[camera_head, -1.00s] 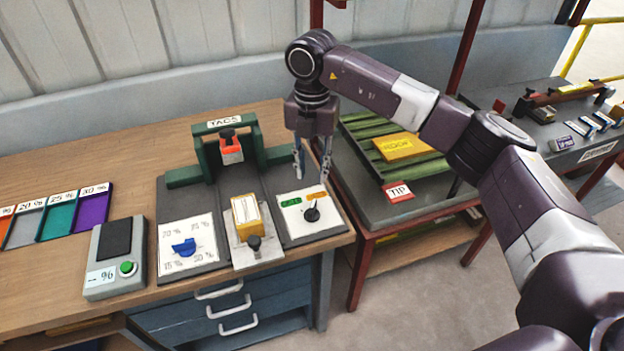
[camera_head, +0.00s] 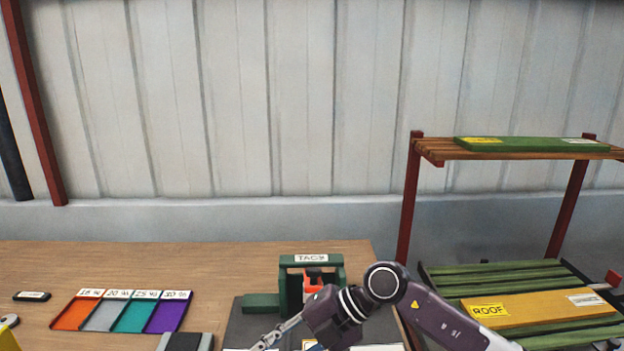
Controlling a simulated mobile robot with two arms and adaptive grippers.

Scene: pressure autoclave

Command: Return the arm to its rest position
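My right arm comes in from the lower right, and its purple wrist (camera_head: 335,318) is low in the head view. My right gripper (camera_head: 268,341) points down and to the left, in front of the green TAC5 press frame (camera_head: 310,262). Its grey fingers are partly cut off by the bottom edge, so I cannot tell whether they are open or shut. I see nothing held in the part that shows. My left gripper is not in view.
The wooden bench (camera_head: 200,262) carries orange, grey, teal and purple trays (camera_head: 168,313) marked with percentages. A grey meter (camera_head: 186,342) is cut off below. At right stands a red-framed rack with green slats, a yellow ROOF board (camera_head: 540,307) and an upper shelf (camera_head: 510,150).

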